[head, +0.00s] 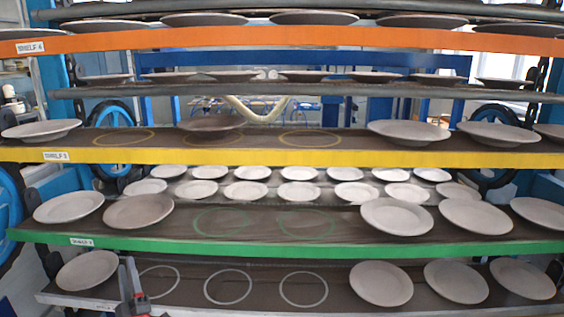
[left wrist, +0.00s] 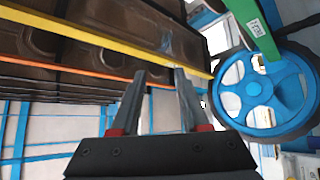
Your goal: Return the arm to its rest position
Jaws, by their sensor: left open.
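My left gripper (head: 130,278) is at the lower left in the head view, in front of the bottom shelf, beside a grey plate (head: 87,270). I cannot tell from this view whether it touches the plate. In the left wrist view the left gripper (left wrist: 157,75) has its two fingers apart with nothing between them. They point up toward the undersides of the shelves. My right gripper is in no view.
Shelves with orange, yellow (head: 290,156) and green (head: 290,247) edges hold grey plates. Empty ring marks (head: 228,271) show mid-shelf. A blue wheel (left wrist: 262,90) stands right of the fingers in the left wrist view. Smaller plates (head: 300,191) lie behind.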

